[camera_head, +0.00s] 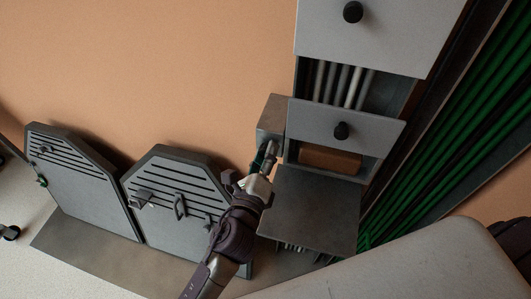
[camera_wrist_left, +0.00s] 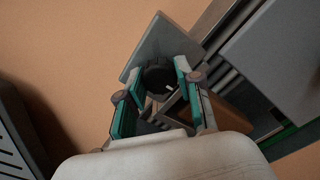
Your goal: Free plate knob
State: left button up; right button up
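A dark round knob (camera_wrist_left: 158,78) sits on a tilted grey plate (camera_wrist_left: 160,42) in the left wrist view. My left gripper (camera_wrist_left: 159,72) has its teal-padded fingers on either side of this knob, spread about as wide as the knob. I cannot tell whether the pads press on it. In the head view, my left gripper (camera_head: 267,158) is at the front of a small grey box (camera_head: 270,118) beside the cabinet. There the gripper hides the knob. My right gripper is not in view.
The grey cabinet column has an upper panel with a black knob (camera_head: 353,12) and a lower panel with another knob (camera_head: 341,131). A brown block (camera_head: 330,160) lies below. Two slatted grey panels (camera_head: 85,190) (camera_head: 180,232) lean at the left wall. Green rods (camera_head: 440,150) stand right.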

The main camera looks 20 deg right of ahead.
pick_arm(q)
grip_shut()
jog(key=shift+n, duration=0.3)
jog(key=n+p, duration=0.2)
jog(key=n, duration=1.5)
jog(key=shift+n, duration=0.3)
jog(key=o, duration=0.9)
grip_release()
